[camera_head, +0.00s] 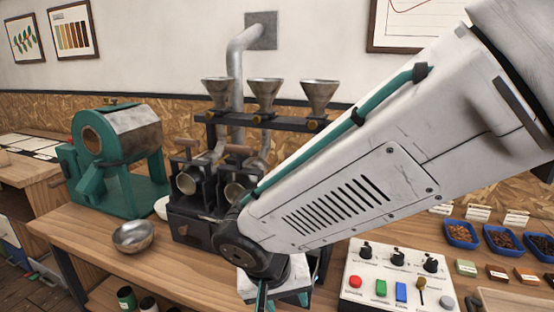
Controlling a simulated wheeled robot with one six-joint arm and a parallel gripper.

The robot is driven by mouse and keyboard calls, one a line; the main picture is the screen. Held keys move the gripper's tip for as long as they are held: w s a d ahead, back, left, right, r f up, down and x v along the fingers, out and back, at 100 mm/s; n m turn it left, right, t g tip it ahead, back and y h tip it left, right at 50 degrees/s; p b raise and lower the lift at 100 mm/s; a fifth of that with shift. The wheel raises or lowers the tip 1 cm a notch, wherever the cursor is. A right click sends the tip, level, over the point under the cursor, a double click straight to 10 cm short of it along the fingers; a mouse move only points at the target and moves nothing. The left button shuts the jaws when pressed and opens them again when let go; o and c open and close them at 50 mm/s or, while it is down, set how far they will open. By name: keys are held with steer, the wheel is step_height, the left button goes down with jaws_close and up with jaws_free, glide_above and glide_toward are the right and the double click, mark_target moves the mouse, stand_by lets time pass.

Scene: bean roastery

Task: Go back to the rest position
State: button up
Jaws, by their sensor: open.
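My arm reaches in from the upper right and bends down at a dark joint in front of the bench's middle. The part below the joint runs toward the bottom edge of the picture. My gripper's fingertips do not show, so I cannot see where they are or whether they hold anything. My arm hides the right side of the dark roasting machine (188,222) and part of the bench (180,272).
A metal bowl (133,237) stands on the bench at left, before a green roaster (117,150). Three funnels (263,93) sit in a rack. A control box (385,292) stands at lower right, near blue bean trays (461,235). Bare bench lies right of the bowl.

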steer(key=s+d+r+y, duration=0.1)
steer(key=s+d+r, duration=0.2)
steer(key=d, duration=0.5)
steer(key=s+d+r, duration=0.4)
steer(key=s+d, duration=0.1)
steer(key=d, duration=0.4)
steer(key=s+d+r+m+g+y, duration=0.1)
steer(key=s+d+r, duration=0.2)
steer(key=d, duration=0.5)
steer(key=shift+s+d+r+y, duration=0.15)
steer(key=shift+s+r+y, duration=0.2)
steer(key=shift+r, duration=0.25)
steer(key=shift+c, duration=1.1)
steer(key=shift+s, duration=0.15)
